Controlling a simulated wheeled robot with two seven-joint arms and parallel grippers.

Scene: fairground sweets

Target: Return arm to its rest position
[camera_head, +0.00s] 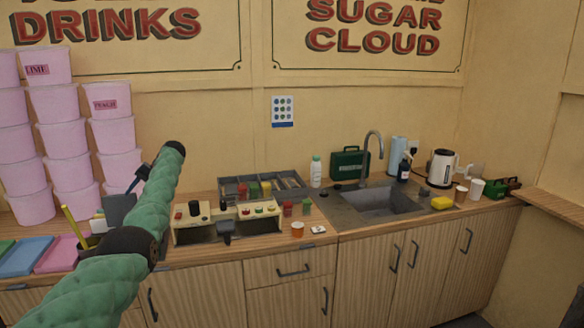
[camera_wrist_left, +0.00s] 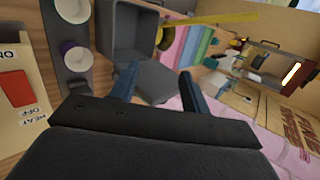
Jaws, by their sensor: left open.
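My left arm, in a green sleeve, reaches in from the lower left of the head view and bends up over the left part of the counter. My left gripper (camera_head: 138,180) hangs beside the upper end of the arm, in front of the pink tubs. A grey open bin (camera_wrist_left: 130,30) lies beyond the fingers. My right gripper is in neither view.
Stacked pink tubs (camera_head: 65,140) stand at the left, near the arm. A machine with knobs (camera_head: 255,212) stands right of it. Further right are a sink (camera_head: 385,203) and a kettle (camera_head: 441,168). The left wrist view shows a red switch (camera_wrist_left: 16,88) and two cups (camera_wrist_left: 76,56) at its left.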

